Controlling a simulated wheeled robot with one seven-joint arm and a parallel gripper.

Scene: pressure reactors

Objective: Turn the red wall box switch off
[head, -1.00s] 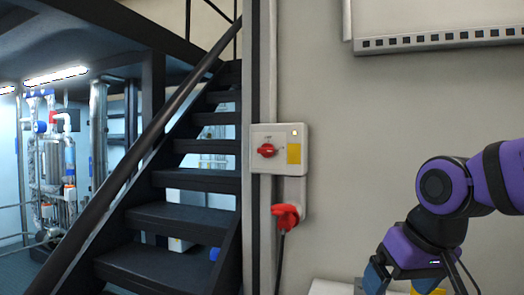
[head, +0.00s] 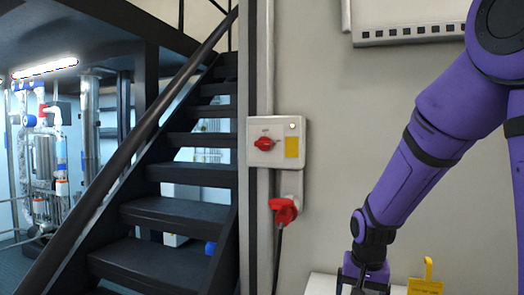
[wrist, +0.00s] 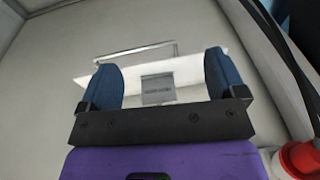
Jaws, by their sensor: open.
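The wall box (head: 285,155) is pale, with a red rotary switch (head: 265,143) on its front left and a yellow label on its right. The red knob looks roughly horizontal; its markings are too small to read. My gripper (wrist: 164,75) is open and empty, its two blue fingers spread apart in the wrist view. In the head view it is at the bottom edge, low and right of the box and well apart from it, with its fingertips not clearly visible. The switch cannot be made out in the wrist view.
A red plug (head: 283,211) with a black cable hangs below the box. A dark staircase (head: 180,215) with a handrail is left of it. A white surface with a yellow sign (head: 425,285) is at lower right.

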